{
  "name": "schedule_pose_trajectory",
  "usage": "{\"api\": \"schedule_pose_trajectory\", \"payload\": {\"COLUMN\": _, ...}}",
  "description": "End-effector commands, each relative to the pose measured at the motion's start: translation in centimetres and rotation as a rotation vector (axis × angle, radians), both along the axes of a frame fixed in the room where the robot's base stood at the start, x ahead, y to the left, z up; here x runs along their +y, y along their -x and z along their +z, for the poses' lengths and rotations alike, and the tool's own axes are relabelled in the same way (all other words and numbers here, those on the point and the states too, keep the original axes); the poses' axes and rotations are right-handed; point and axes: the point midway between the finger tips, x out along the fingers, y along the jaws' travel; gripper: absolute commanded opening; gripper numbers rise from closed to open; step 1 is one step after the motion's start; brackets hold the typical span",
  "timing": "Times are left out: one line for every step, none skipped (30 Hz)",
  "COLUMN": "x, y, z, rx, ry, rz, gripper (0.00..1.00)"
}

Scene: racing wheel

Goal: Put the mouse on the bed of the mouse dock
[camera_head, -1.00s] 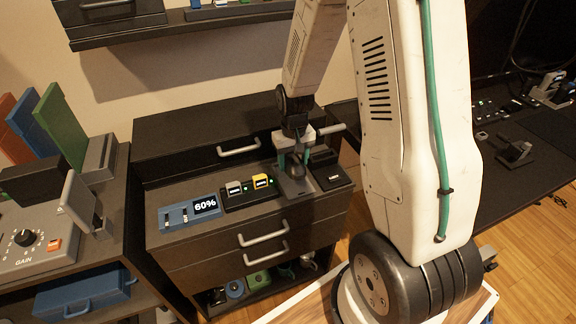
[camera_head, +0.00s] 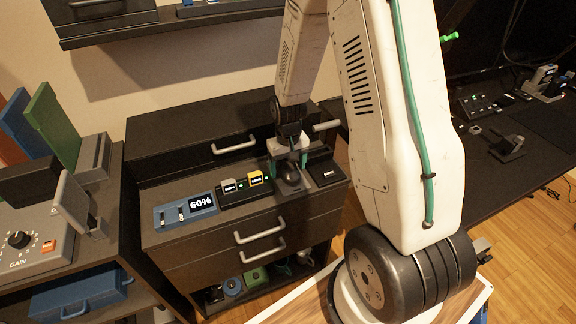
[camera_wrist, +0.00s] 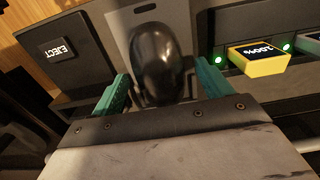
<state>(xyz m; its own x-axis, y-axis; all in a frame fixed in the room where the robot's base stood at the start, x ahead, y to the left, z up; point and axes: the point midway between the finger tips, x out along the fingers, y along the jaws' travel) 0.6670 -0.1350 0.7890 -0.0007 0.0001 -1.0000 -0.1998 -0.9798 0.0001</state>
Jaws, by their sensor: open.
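The black, rounded mouse (camera_wrist: 157,62) sits over the grey plate of the mouse dock (camera_wrist: 122,22), its long side along the plate. It looks to be resting there, though its underside is hidden. In the head view the mouse (camera_head: 290,178) is on the cabinet top, just left of the black EJECT block (camera_head: 326,172). My gripper (camera_wrist: 163,84) is open, with one teal finger on each side of the mouse and small gaps visible beside it. In the head view my gripper (camera_head: 289,162) reaches down over the mouse.
The EJECT block (camera_wrist: 66,57) stands close beside the plate. On the other side is a yellow button block (camera_wrist: 258,60) with green lights. A blue 60% display (camera_head: 186,211) lies further left. A drawer handle (camera_head: 234,145) is behind my gripper.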

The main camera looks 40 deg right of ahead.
Motion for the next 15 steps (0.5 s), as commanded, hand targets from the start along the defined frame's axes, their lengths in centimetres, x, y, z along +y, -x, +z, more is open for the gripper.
{"api": "schedule_pose_trajectory", "payload": {"x": 0.0, "y": 0.0, "z": 0.4, "rx": -0.002, "ry": 0.0, "rz": 0.0, "gripper": 0.78}}
{"api": "schedule_pose_trajectory", "payload": {"x": 0.0, "y": -0.1, "z": 0.7, "rx": -0.004, "ry": 0.001, "rz": 0.0, "gripper": 0.78}}
{"api": "schedule_pose_trajectory", "payload": {"x": 0.0, "y": -0.1, "z": 1.2, "rx": -0.005, "ry": 0.001, "rz": 0.0, "gripper": 0.78}}
{"api": "schedule_pose_trajectory", "payload": {"x": 0.0, "y": -0.1, "z": 1.7, "rx": -0.005, "ry": 0.001, "rz": 0.0, "gripper": 0.78}}
{"api": "schedule_pose_trajectory", "payload": {"x": 0.0, "y": -0.1, "z": 2.3, "rx": -0.005, "ry": 0.001, "rz": 0.0, "gripper": 0.78}}
{"api": "schedule_pose_trajectory", "payload": {"x": 0.0, "y": -0.1, "z": 3.1, "rx": -0.007, "ry": 0.001, "rz": 0.0, "gripper": 0.78}}
{"api": "schedule_pose_trajectory", "payload": {"x": 0.0, "y": -0.1, "z": 3.7, "rx": -0.006, "ry": 0.001, "rz": 0.0, "gripper": 0.78}}
{"api": "schedule_pose_trajectory", "payload": {"x": -0.1, "y": -0.2, "z": 4.4, "rx": -0.008, "ry": 0.002, "rz": 0.0, "gripper": 0.78}}
{"api": "schedule_pose_trajectory", "payload": {"x": -0.1, "y": -0.2, "z": 5.3, "rx": -0.007, "ry": 0.001, "rz": 0.0, "gripper": 0.78}}
{"api": "schedule_pose_trajectory", "payload": {"x": 0.0, "y": -0.1, "z": 6.0, "rx": -0.007, "ry": 0.001, "rz": 0.0, "gripper": 0.78}}
{"api": "schedule_pose_trajectory", "payload": {"x": 0.0, "y": -0.1, "z": 6.7, "rx": -0.007, "ry": 0.001, "rz": 0.0, "gripper": 0.78}}
{"api": "schedule_pose_trajectory", "payload": {"x": 0.0, "y": -0.1, "z": 7.5, "rx": -0.006, "ry": 0.001, "rz": 0.0, "gripper": 0.78}}
{"api": "schedule_pose_trajectory", "payload": {"x": -0.1, "y": -0.1, "z": 8.1, "rx": -0.007, "ry": 0.001, "rz": 0.0, "gripper": 0.78}}
{"api": "schedule_pose_trajectory", "payload": {"x": 0.0, "y": -0.1, "z": 8.7, "rx": -0.006, "ry": 0.001, "rz": 0.0, "gripper": 0.78}}
{"api": "schedule_pose_trajectory", "payload": {"x": 0.0, "y": -0.1, "z": 9.4, "rx": -0.006, "ry": 0.001, "rz": 0.0, "gripper": 0.78}}
